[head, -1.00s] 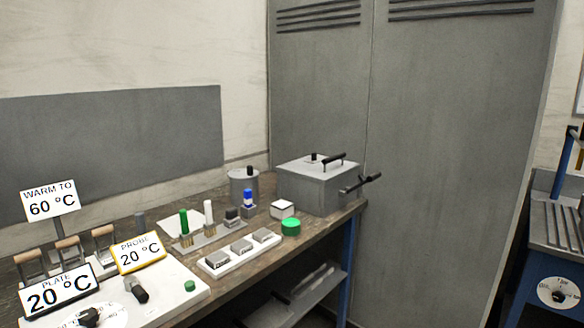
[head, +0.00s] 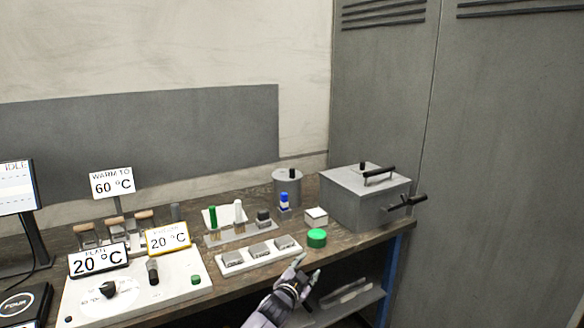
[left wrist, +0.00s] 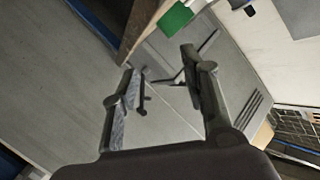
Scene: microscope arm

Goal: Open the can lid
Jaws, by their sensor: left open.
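A grey cylindrical can (head: 287,190) with a grey lid and a small black knob (head: 292,173) stands upright at the back of the bench, left of a grey box. Its lid looks to be on. My left gripper (head: 308,267) is open and empty in front of the bench's front edge, below a green round item and well short of the can. The left wrist view shows its two fingers (left wrist: 157,64) apart with nothing between them. My right gripper is out of view.
The grey box (head: 350,205) has a top handle and a black side lever. A tall grey cabinet (head: 480,150) stands right.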

